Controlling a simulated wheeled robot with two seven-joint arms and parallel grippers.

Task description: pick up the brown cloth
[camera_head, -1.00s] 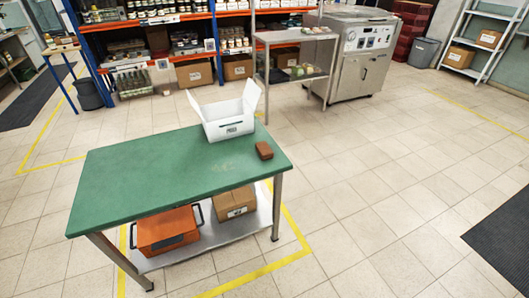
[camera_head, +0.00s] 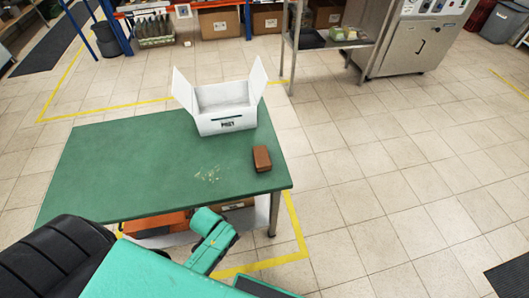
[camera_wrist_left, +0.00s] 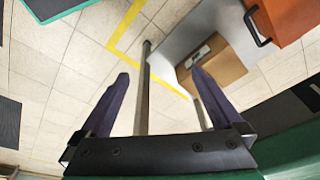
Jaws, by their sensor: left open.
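The brown cloth (camera_head: 262,159) is a small folded block lying near the right edge of the green tabletop (camera_head: 120,170) in the head view. It lies to the right of and in front of the white open box. It does not show in the left wrist view. My left gripper (camera_wrist_left: 160,76) is open and empty in the left wrist view, with its two dark fingers spread. Beyond its fingers are the floor, a table leg and the lower shelf. My right gripper is not in view.
A white box (camera_head: 226,122) with raised flaps stands at the back right of the table. Below the tabletop are a cardboard box (camera_wrist_left: 212,62) and an orange crate (camera_wrist_left: 288,15). A steel side table (camera_head: 345,43) stands behind. The floor right of the table is clear.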

